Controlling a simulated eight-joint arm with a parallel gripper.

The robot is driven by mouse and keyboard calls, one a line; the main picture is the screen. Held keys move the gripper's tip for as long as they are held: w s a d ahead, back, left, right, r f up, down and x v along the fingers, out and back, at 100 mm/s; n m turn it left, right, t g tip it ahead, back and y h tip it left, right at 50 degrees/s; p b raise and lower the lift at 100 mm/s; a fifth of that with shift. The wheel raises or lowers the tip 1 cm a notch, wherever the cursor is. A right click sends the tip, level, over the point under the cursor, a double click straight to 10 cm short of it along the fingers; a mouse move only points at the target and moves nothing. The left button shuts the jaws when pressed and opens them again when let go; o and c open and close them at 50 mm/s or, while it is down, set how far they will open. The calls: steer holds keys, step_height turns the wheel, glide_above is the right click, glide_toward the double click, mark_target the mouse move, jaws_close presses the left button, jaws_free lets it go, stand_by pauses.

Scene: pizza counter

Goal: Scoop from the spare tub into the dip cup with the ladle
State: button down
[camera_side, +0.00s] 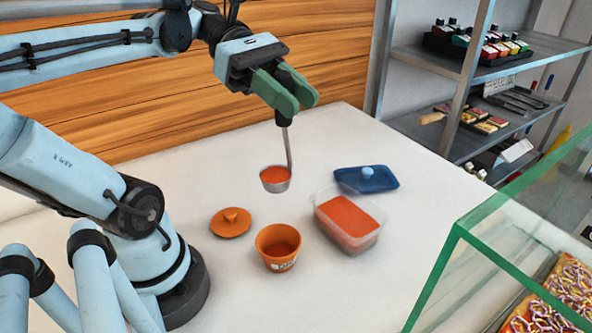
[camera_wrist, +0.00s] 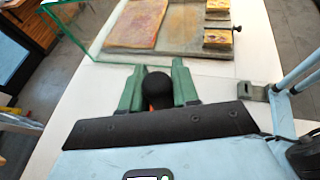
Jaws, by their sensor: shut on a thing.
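My gripper (camera_side: 286,92) has green fingers and is shut on the handle of the ladle (camera_side: 287,148). In the wrist view, the dark round handle end (camera_wrist: 157,88) sits between my fingers (camera_wrist: 158,84). The ladle's bowl hangs upright above the counter and holds red-orange sauce. The spare tub (camera_side: 373,244), a clear box with red-orange sauce in it, stands to the right and in front of the bowl. The dip cup (camera_side: 280,262), orange and open on top, stands below the bowl in the picture, left of the tub. Its inside looks orange; I cannot tell whether it holds sauce.
An orange lid with a knob (camera_side: 231,223) lies left of the dip cup. A blue lid (camera_side: 366,180) lies behind the tub. A green-edged glass case (camera_side: 458,230) with pizza stands at the right. Shelves (camera_side: 470,72) stand behind. The white counter (camera_side: 190,180) is otherwise clear.

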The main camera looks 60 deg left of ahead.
mark_target(289, 156)
steer(key=f, duration=0.4)
steer(key=a+f, duration=0.1)
steer(key=f, duration=0.1)
steer(key=shift+s+a+f, duration=0.1)
steer(key=shift+s+f, duration=0.2)
steer(key=shift+f, duration=0.1)
steer(key=shift+s+f, duration=0.25)
steer(key=shift+f, duration=0.6)
steer(key=shift+d+y, duration=0.9)
steer(key=shift+d, duration=0.45)
steer(key=shift+d+f+m+y, duration=0.2)
steer(key=shift+d+f+y, duration=0.25)
steer(key=shift+d, duration=0.2)
steer(key=shift+d+f+m+y, duration=0.2)
steer(key=shift+d+f+y, duration=0.25)
steer(key=shift+d, duration=0.15)
stand_by(0.9)
steer(key=shift+s+d+f+g+y, duration=0.15)
steer(key=shift+d+f+y, duration=0.1)
steer(key=shift+d+y, duration=0.4)
steer(key=shift+w+d+f+g+y, duration=0.1)
steer(key=shift+d+f+g+y, duration=0.1)
steer(key=shift+d+y, duration=0.4)
stand_by(1.4)
